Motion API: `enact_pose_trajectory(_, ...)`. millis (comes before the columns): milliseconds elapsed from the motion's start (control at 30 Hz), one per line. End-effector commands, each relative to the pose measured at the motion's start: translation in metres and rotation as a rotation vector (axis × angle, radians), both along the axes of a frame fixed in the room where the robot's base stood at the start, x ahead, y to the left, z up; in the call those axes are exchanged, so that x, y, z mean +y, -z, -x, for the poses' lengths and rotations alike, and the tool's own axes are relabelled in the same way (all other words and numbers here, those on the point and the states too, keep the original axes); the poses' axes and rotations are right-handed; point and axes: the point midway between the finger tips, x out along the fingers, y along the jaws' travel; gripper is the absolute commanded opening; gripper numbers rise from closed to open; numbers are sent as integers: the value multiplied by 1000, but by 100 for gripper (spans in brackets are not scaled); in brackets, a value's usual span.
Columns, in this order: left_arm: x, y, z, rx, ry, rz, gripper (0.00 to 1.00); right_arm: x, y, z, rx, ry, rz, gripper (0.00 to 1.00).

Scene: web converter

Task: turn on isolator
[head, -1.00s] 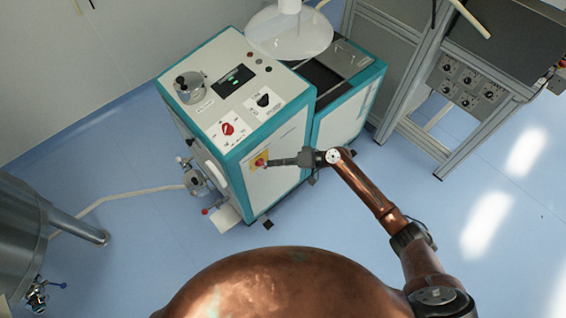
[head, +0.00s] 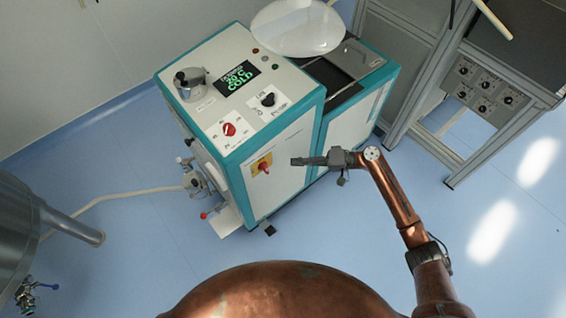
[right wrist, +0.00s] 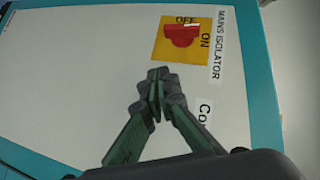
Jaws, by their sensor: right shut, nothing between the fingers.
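The mains isolator is a red knob (head: 262,166) on a yellow plate on the front panel of the white and teal machine (head: 285,190). In the right wrist view the red knob (right wrist: 182,36) shows at the top, its handle lying across the picture. The plate (right wrist: 166,55) bears OFF above the knob and ON to its right. My right gripper (head: 294,161) is shut and empty, to the right of the isolator and apart from it. In the right wrist view its fingertips (right wrist: 158,75) show below the plate. My left gripper is not in view.
The machine's top panel has a lit display (head: 238,78) reading 20 C COLD, a red selector (head: 229,130) and a black selector (head: 268,100). A metal frame with a control box (head: 484,90) stands at the right. A steel vessel (head: 25,225) is at the left. Floor is clear in front.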

Motion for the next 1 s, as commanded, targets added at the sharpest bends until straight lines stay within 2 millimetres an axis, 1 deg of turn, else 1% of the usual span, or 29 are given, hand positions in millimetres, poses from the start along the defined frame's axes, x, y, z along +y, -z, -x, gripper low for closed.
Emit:
enact_pose_trajectory(33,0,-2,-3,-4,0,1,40,-11,-3,1,-1,2,1,0)
enact_pose_trajectory(100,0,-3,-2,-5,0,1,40,-24,-4,2,-1,1,1,0)
enact_pose_trajectory(200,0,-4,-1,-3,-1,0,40,-38,-5,4,0,-1,0,0)
enact_pose_trajectory(333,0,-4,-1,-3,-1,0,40,-51,-6,5,-1,0,0,0)
enact_pose_trajectory(500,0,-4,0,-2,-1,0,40,-56,-6,6,-1,-1,-1,0)
enact_pose_trajectory(1000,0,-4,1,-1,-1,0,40,-55,-6,6,-1,0,0,0)
